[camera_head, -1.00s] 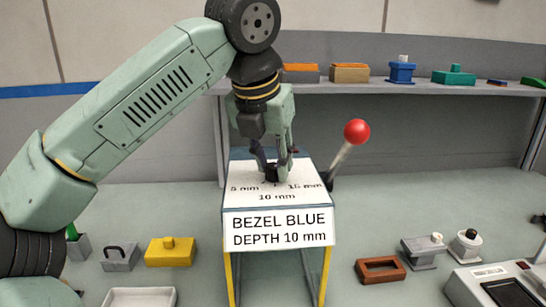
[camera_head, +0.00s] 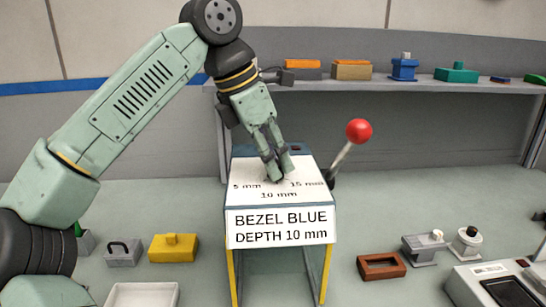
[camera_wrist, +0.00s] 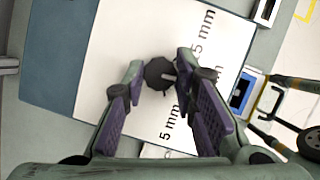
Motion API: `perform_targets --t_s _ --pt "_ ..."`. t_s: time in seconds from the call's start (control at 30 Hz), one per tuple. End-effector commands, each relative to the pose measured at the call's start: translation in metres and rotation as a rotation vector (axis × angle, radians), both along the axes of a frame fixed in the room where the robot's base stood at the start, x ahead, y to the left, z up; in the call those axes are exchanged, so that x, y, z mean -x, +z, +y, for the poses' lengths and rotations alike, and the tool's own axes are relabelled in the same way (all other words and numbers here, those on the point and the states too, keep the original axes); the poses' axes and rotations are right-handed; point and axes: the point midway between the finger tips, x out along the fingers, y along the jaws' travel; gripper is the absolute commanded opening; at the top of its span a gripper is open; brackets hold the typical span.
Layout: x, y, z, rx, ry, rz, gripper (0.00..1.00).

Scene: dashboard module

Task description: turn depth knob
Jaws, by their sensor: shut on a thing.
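The depth knob (camera_wrist: 158,73) is a small dark round knob on the white sloped top (camera_head: 250,174) of the dashboard module. It has a light mark on its right side in the wrist view, facing the printed scale. My gripper (camera_head: 277,179) is shut on the knob, with one fingertip on each side of it; it also shows in the wrist view (camera_wrist: 160,68). In the head view the fingers mostly hide the knob. The scale reads 5 mm, 10 mm and 15 mm. The front label (camera_head: 283,228) reads "BEZEL BLUE DEPTH 10 mm".
A lever with a red ball (camera_head: 359,130) rises just right of the module. A yellow block (camera_head: 173,248) and a grey handled block (camera_head: 122,253) lie left. A brown frame (camera_head: 381,266) lies right. A shelf (camera_head: 400,83) with coloured parts runs behind.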

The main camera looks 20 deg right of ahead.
Motion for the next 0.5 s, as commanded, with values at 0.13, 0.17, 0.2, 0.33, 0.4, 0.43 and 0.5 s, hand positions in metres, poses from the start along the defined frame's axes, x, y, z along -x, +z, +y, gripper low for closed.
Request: perform_targets --t_s 0.13,0.17,0.2,0.33,0.4,0.43,0.5 --pt "-0.0003 0.0004 -0.0005 0.002 -0.035 -0.001 0.0" --pt "-0.0004 0.0004 -0.0005 0.002 -0.04 0.0 0.0" --pt "-0.0004 0.0004 -0.0005 0.002 -0.044 -0.001 0.0" --pt "-0.0005 0.0005 -0.0003 0.002 -0.052 -0.001 0.0" --pt "-0.0005 0.0005 -0.0003 0.001 -0.053 -0.001 0.0" --pt "-0.0005 0.0005 -0.0003 0.001 -0.053 -0.001 0.0" --pt "-0.0005 0.0005 -0.0003 0.001 -0.053 -0.001 0.0"
